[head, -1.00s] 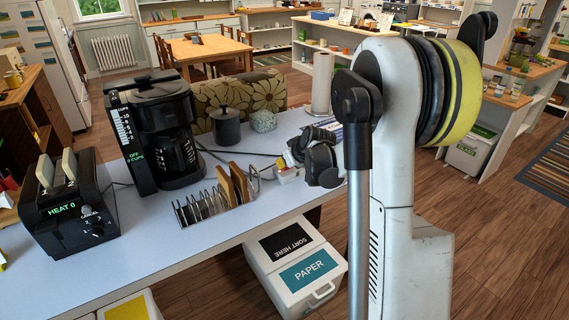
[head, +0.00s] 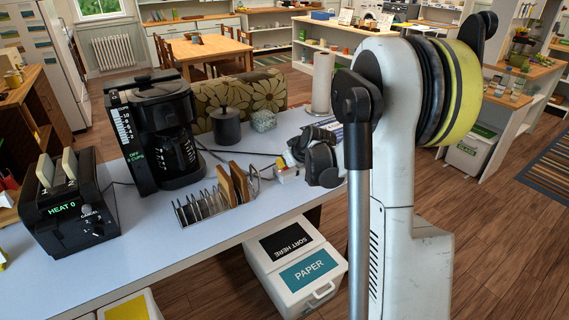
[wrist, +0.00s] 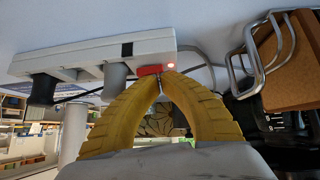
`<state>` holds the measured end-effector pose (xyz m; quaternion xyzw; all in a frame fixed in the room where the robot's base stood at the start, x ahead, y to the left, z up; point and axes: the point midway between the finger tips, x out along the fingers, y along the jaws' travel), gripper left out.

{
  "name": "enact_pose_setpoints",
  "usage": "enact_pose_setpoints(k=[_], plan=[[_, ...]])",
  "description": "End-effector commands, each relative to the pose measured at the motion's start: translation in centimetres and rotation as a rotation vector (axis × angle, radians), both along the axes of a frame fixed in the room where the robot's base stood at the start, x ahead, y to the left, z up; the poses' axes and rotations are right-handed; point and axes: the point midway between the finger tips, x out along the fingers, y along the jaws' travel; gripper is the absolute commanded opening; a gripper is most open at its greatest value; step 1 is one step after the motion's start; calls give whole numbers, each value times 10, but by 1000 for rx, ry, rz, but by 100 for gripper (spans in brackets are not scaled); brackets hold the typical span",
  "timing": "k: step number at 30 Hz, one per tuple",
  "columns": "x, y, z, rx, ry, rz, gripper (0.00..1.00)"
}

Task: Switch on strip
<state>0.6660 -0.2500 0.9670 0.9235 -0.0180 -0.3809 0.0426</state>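In the wrist view, the pale power strip (wrist: 95,60) runs across the upper left, with a red switch (wrist: 149,70) at its right end. A small light (wrist: 171,65) glows beside the switch.
On the table (head: 110,265) stand a black toaster (head: 70,210), a coffee maker (head: 160,135), a rack (head: 205,205) holding toast-like slices, a dark canister (head: 226,127) and a paper roll (head: 321,85). The rack shows close right of my fingers in the wrist view. A paper bin (head: 300,270) stands below.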

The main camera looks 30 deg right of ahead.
Motion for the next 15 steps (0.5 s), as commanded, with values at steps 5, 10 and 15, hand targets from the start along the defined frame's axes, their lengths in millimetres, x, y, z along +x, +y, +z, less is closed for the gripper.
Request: enact_pose_setpoints(k=[5, 10, 15], plan=[[-1, -1, -2, 1, 4, 1, 0], [-1, -8, -3, 0, 6, -1, 0], [-1, -16, -3, -1, 6, 0, 0]])
